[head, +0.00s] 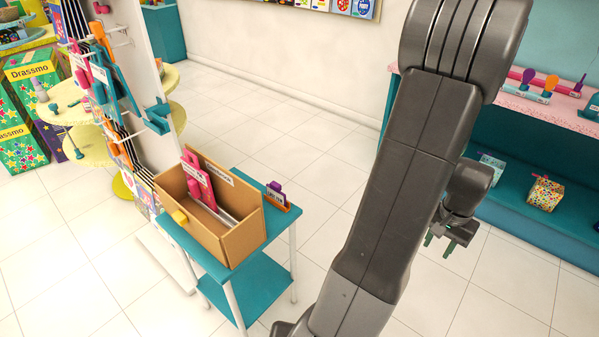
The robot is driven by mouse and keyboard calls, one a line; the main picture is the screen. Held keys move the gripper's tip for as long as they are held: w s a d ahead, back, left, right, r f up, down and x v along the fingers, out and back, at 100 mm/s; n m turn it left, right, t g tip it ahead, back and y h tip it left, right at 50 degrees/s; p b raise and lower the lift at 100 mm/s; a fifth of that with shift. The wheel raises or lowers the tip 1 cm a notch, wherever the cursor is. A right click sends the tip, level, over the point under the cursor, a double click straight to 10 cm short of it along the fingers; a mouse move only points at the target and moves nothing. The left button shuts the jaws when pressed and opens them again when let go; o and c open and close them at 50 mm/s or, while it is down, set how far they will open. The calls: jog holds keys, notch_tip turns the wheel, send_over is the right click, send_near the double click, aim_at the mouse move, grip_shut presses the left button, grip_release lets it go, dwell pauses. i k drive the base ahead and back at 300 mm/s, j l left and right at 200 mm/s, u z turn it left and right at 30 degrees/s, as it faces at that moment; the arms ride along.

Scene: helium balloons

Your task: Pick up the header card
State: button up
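No item is clearly readable as the header card. A small purple and orange piece with a white label face (277,196) stands on the teal side table (258,170), right of the cardboard box (240,236). Inside the box, a pink piece with white lettering (198,180) leans up beside a pale flat strip (222,213). A white label with dark letters (219,173) is on the box's back wall. My gripper (439,243) hangs over the floor at the right, well apart from the table and box. Its green-tipped fingers are spread, with nothing visible between them.
A display rack (120,90) with hanging goods stands just left of the table. A pink-topped shelf (545,108) is at the right, with a patterned cube (545,193) on its lower teal shelf. Tiled floor (320,110) lies open behind the table. My arm hides part of the middle.

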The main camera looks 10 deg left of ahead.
aim_at(273, 189)
jog(key=i+l+u, duration=0.2)
jog(key=i+l, duration=0.25)
jog(key=i, duration=0.2)
jog(key=i+l+u, duration=0.2)
jog(key=i+l, duration=0.35)
jog(key=i+u, duration=0.1)
jog(key=u, duration=2.6)
